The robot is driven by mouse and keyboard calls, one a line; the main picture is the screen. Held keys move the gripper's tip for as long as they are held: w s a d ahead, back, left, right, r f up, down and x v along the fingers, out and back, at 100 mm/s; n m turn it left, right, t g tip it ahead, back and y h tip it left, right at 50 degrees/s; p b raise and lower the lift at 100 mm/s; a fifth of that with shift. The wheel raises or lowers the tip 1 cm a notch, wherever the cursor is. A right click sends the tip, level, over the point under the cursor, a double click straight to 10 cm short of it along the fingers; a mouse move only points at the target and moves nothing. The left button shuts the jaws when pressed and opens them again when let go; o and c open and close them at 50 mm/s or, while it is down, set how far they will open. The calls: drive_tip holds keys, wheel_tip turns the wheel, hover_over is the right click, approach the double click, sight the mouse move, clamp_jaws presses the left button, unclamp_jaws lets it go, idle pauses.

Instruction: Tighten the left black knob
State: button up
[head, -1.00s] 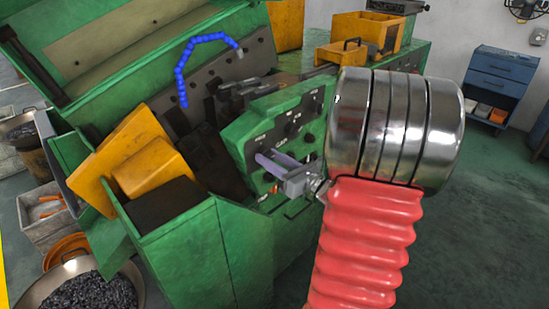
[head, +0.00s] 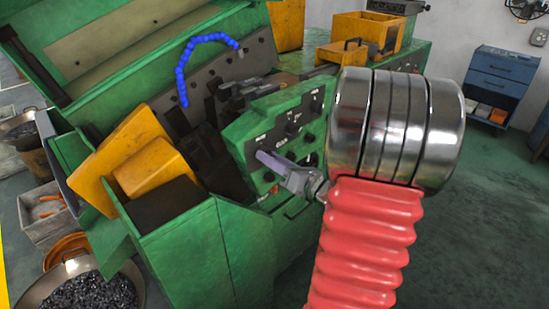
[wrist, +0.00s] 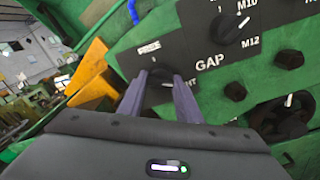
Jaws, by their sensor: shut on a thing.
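The left black knob (wrist: 160,74) is on the dark panel left of the GAP label in the wrist view, partly covered by my fingers. My gripper (wrist: 160,82) has a purple-grey finger on each side of it and is shut on it. In the head view my gripper (head: 262,158) touches the lower left of the green control panel (head: 240,133), and its fingers hide the knob. A second black knob (wrist: 235,26) with a white pointer line sits up and right, between the M10 and M12 marks.
Smaller dark round knobs (wrist: 290,59) sit right of and below the GAP label. A black handwheel-like part (wrist: 285,115) is at the lower right. A blue segmented hose (head: 182,72) and yellow covers (head: 150,160) are on the machine's left. Open floor lies to the right.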

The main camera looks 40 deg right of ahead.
drive_tip(key=o, duration=1)
drive_tip(key=shift+r, duration=0.1)
drive_tip(key=shift+o, duration=0.2)
drive_tip(key=shift+s, duration=0.1)
drive_tip(key=s, duration=1.3)
drive_tip(key=shift+s+d, duration=0.2)
drive_tip(key=shift+s, duration=0.05)
